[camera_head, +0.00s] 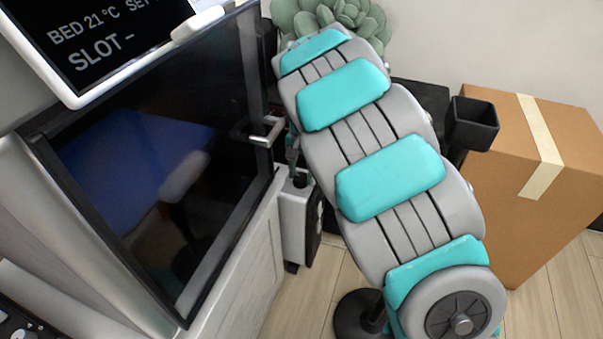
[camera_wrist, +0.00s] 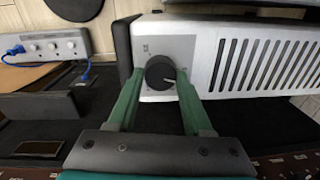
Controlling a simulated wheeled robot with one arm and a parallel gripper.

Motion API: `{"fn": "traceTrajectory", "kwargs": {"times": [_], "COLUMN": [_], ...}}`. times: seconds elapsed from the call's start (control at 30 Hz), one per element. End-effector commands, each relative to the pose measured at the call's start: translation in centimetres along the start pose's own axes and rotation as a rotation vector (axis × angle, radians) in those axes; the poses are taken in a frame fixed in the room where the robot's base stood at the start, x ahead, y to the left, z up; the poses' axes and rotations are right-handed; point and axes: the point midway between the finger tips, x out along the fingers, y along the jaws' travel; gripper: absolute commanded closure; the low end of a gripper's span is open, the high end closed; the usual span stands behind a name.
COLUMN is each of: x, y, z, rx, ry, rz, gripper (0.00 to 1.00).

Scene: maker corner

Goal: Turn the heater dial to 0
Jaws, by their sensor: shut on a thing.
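The heater (camera_wrist: 207,60) is a white box with a dark slotted grille, seen close up in the wrist view. In the head view the heater (camera_head: 294,222) stands low beside the printer's cabinet, partly behind my arm. Its round black dial (camera_wrist: 160,72) sits on a grey panel. A short white pointer line on the dial points to the right and slightly down in the wrist view. The panel's marks are too small to read. My gripper (camera_wrist: 160,76) has its two green fingers on either side of the dial, shut on it. My arm mostly hides the gripper in the head view.
A large enclosed machine with a dark glass door (camera_head: 150,160) and a screen (camera_head: 105,38) fills the left. A taped cardboard box (camera_head: 540,190) and a black bin (camera_head: 473,123) are at the right. A grey box with knobs (camera_wrist: 52,46) and a blue cable lies left of the heater.

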Motion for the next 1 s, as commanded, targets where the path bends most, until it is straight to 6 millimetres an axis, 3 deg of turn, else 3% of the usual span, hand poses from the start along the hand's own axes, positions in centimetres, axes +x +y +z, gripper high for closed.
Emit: {"fn": "traceTrajectory", "kwargs": {"times": [0.3,0.63,0.67,0.9,1.0], "x": [0.01,-0.05,-0.05,-0.02,-0.01], "y": [-0.14,-0.07,-0.08,-0.07,-0.07], "z": [0.01,-0.05,-0.05,-0.05,-0.05], "rx": [-0.291,-0.312,-0.312,-0.310,-0.310], "ry": [-0.018,-0.018,-0.018,-0.018,-0.018], "rz": [-0.003,-0.002,-0.002,-0.001,-0.001], "gripper": [1.00,1.00,0.47,0.20,0.20]}}
